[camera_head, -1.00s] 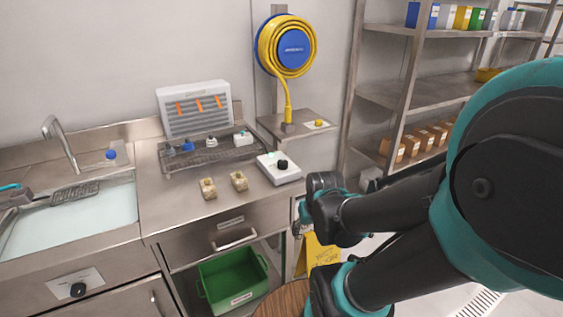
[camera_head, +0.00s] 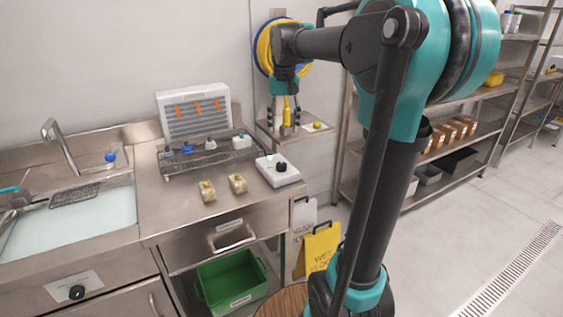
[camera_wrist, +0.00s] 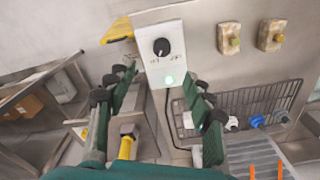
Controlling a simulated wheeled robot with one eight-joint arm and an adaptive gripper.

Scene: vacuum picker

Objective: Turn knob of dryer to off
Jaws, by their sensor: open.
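The dryer (camera_head: 192,106) is a white slatted unit with orange ribbons at the back of the counter. A white control box (camera_head: 289,178) with a black knob (camera_head: 281,167) sits at the counter's right end. The wrist view shows the box (camera_wrist: 150,63), its knob (camera_wrist: 161,46) and a lit green lamp (camera_wrist: 169,80); the setting labels are too small to read. My gripper (camera_head: 284,114) points down, open and empty, above the small side shelf and behind the box. In the wrist view my gripper (camera_wrist: 158,88) has its fingers spread apart, clear of the knob.
A wire rack (camera_head: 205,158) with several small fittings stands before the dryer. Two beige blocks (camera_head: 207,191) lie on the counter left of the box. The yellow hose end (camera_head: 287,113) hangs close to my gripper. A sink (camera_head: 75,222) is at the left.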

